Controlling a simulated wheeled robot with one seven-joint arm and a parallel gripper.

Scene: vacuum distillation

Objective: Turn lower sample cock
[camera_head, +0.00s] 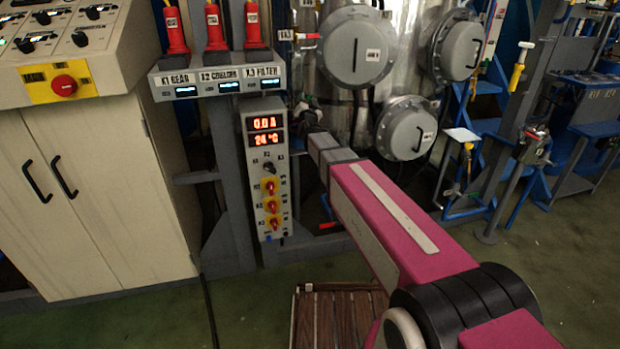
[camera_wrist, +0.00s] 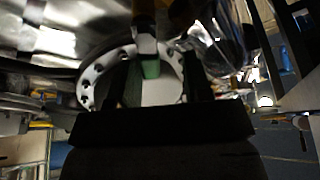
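My gripper (camera_wrist: 160,88) fills the lower part of the wrist view as a dark block. Its two dark fingers stand apart, on either side of a pale stem with a green end (camera_wrist: 150,69). I cannot tell whether this is the lower sample cock, or whether a finger touches it. A pale ring flange (camera_wrist: 92,90) with bolt holes lies behind the fingers. In the head view my pink arm reaches up and left to the pipework beside the control box; the fingertips are small, dark and unclear there, and no sample cock can be made out near them.
A control box (camera_head: 257,147) with red digits and yellow switches is left of my arm. Large round grey covers (camera_head: 357,47) are above and right. A yellow-handled fitting (camera_head: 468,150) stands farther right. A white cabinet (camera_head: 110,170) is at left. Green floor (camera_head: 560,265) is open at lower right.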

